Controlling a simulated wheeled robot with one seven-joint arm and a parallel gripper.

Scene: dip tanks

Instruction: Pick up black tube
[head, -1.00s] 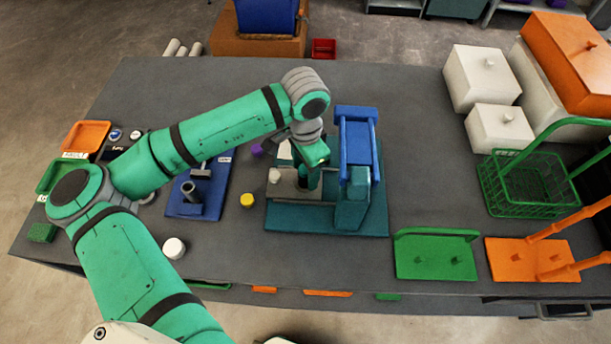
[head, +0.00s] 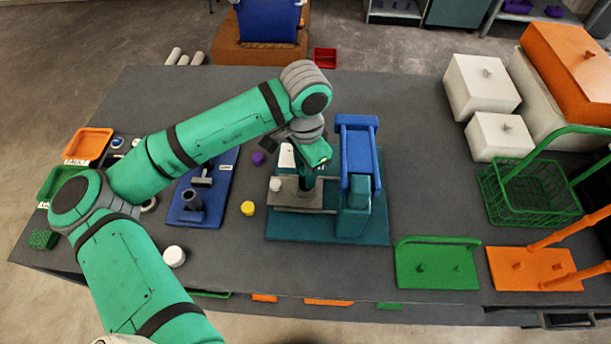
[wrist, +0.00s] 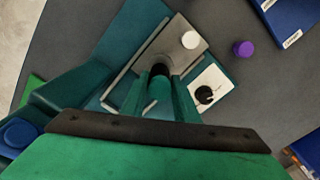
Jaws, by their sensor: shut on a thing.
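My gripper (head: 310,174) is over the teal fixture (head: 284,226) with the blue upright part. In the wrist view my gripper (wrist: 160,92) is shut on the black tube (wrist: 158,70), whose dark end shows between the two green fingers. In the head view the black tube (head: 308,183) is a small dark shape below the gripper, mostly hidden. It stands over the grey plate (head: 292,198) of the fixture. I cannot tell whether its lower end touches the plate.
A white cap (head: 275,184) sits on the grey plate. A white panel with a black knob (wrist: 208,92) is beside it. The blue fixture (head: 218,190) and yellow cap (head: 248,208) are left. A green rack (head: 437,265) stands right.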

